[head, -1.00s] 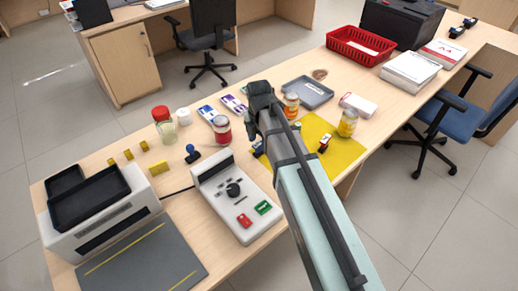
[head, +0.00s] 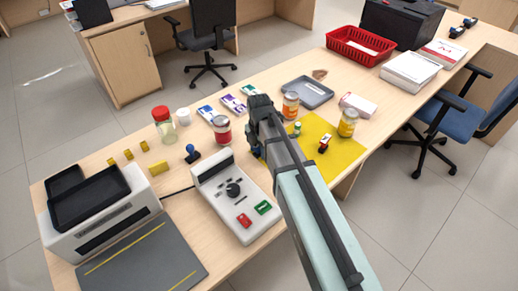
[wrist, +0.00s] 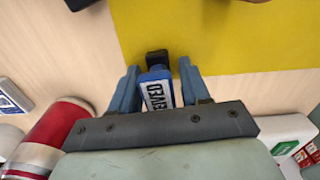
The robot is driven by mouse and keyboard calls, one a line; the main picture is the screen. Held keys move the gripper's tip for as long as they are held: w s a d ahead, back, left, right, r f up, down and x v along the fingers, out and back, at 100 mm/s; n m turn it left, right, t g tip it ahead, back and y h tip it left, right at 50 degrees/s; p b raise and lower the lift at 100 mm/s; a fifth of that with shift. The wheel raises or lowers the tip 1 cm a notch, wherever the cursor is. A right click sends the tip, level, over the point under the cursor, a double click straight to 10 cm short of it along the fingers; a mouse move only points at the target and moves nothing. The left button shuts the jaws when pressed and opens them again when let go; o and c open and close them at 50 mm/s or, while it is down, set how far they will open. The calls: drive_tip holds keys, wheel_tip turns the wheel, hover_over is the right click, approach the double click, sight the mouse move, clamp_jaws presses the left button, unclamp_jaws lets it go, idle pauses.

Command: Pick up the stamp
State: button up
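The stamp's lower part is hidden by my gripper body. In the head view my arm hides most of this spot. Another stamp with a blue knob (head: 191,153) and a red-and-black stamp (head: 324,144) stand apart from my gripper.
A red-labelled can (head: 222,130) stands left of my gripper. Two jars (head: 291,106) (head: 348,123) and a small green-topped item (head: 297,129) are to the right. A grey tray (head: 308,92) lies behind.

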drive_tip(key=c, duration=0.8)
drive_tip(key=shift+r, duration=0.15)
